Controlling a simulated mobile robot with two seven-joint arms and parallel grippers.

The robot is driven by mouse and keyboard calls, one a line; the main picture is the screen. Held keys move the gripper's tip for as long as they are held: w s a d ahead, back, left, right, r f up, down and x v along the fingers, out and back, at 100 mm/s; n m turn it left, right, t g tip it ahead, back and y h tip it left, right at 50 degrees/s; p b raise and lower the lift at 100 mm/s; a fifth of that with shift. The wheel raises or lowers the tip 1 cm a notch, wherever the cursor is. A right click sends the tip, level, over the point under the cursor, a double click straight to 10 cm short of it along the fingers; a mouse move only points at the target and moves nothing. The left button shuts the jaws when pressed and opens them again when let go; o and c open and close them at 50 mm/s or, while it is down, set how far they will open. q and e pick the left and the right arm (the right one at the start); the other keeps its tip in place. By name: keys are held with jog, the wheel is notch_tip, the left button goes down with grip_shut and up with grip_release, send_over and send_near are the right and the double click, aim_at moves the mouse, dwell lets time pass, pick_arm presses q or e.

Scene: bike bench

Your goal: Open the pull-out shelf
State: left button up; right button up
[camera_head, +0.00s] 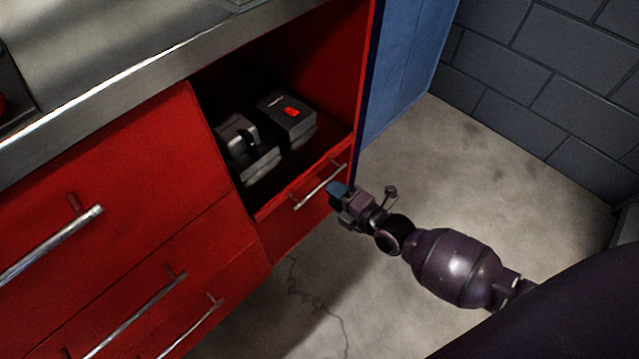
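The pull-out shelf is low in the red cabinet. Its red front (300,218) carries a slim silver bar handle (318,188). Above the front, an open bay shows a dark shelf surface with two grey cases on it. The shelf front looks about flush with the cabinet face. My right gripper (338,189) reaches in from the right, its bluish tips close to the right part of the handle. I cannot tell whether they touch the bar or how far apart the fingers are. My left gripper is not in view.
One grey case (287,113) has a red mark; the other case (246,151) sits left of it. Red drawers (110,225) with long bar handles stand at left under a metal worktop (130,82). A blue panel (398,70) stands right. The concrete floor (470,160) is clear.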

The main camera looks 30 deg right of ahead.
aim_at(321, 184)
jog(key=shift+b+x, duration=0.65)
jog(key=shift+x, duration=1.9)
grip_shut()
